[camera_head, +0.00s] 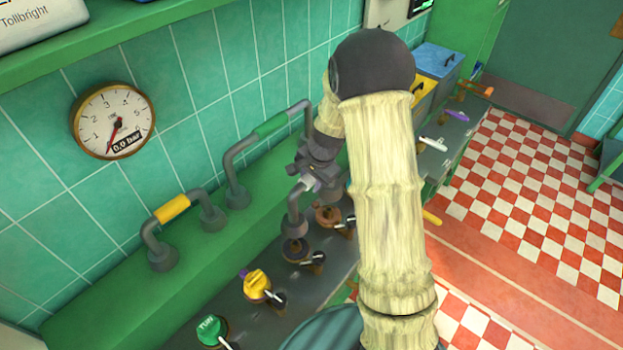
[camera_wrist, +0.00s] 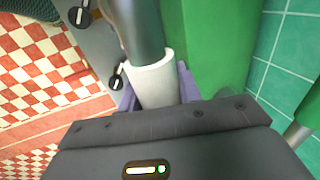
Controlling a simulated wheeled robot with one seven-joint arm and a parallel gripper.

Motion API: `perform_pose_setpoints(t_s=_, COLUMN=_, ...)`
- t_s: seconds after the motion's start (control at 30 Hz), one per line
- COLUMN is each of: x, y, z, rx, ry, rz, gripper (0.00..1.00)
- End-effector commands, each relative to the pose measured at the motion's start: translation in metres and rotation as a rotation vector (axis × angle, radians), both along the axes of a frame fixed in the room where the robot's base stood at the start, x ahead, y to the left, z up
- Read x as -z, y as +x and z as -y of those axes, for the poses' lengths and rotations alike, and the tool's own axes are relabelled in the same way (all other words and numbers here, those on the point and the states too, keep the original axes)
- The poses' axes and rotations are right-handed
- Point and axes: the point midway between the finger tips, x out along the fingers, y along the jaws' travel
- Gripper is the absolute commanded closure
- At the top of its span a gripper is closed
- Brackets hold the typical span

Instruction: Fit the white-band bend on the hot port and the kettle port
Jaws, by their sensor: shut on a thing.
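My gripper (camera_head: 316,176) is shut on the white-band bend, a grey pipe (camera_head: 297,208) with a white band. In the wrist view the white band (camera_wrist: 154,82) sits between the purple fingers of my gripper (camera_wrist: 158,88). In the head view the band is mostly hidden by my gripper. One leg of the bend points down over a dark ring-shaped port (camera_head: 294,251) on the dark counter. I cannot tell whether it is seated. A second, copper-coloured port (camera_head: 328,215) is just behind, partly hidden. Which port is hot or kettle cannot be read.
A yellow-band bend (camera_head: 172,208) and a green-band bend (camera_head: 270,125) stand on the green ledge (camera_head: 120,310) behind. A gauge (camera_head: 113,121) reads 0.0 bar.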

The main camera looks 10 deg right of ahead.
Motion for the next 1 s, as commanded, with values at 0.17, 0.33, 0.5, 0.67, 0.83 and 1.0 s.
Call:
perform_pose_setpoints(t_s=0.17, x=0.015, y=0.001, z=0.000, rx=-0.001, ry=0.000, rz=0.002, gripper=0.86)
perform_pose_setpoints(t_s=0.33, x=0.036, y=0.000, z=-0.001, rx=-0.002, ry=0.001, rz=0.001, gripper=0.86)
perform_pose_setpoints(t_s=0.5, x=0.056, y=0.000, z=0.003, rx=0.005, ry=0.001, rz=0.001, gripper=0.86)
perform_pose_setpoints(t_s=0.67, x=0.074, y=0.001, z=0.004, rx=0.009, ry=0.001, rz=0.002, gripper=0.86)
perform_pose_setpoints(t_s=0.83, x=0.093, y=0.001, z=0.005, rx=0.009, ry=0.001, rz=0.002, gripper=0.86)
perform_pose_setpoints(t_s=1.0, x=0.104, y=0.001, z=0.003, rx=0.005, ry=0.000, rz=0.001, gripper=0.86)
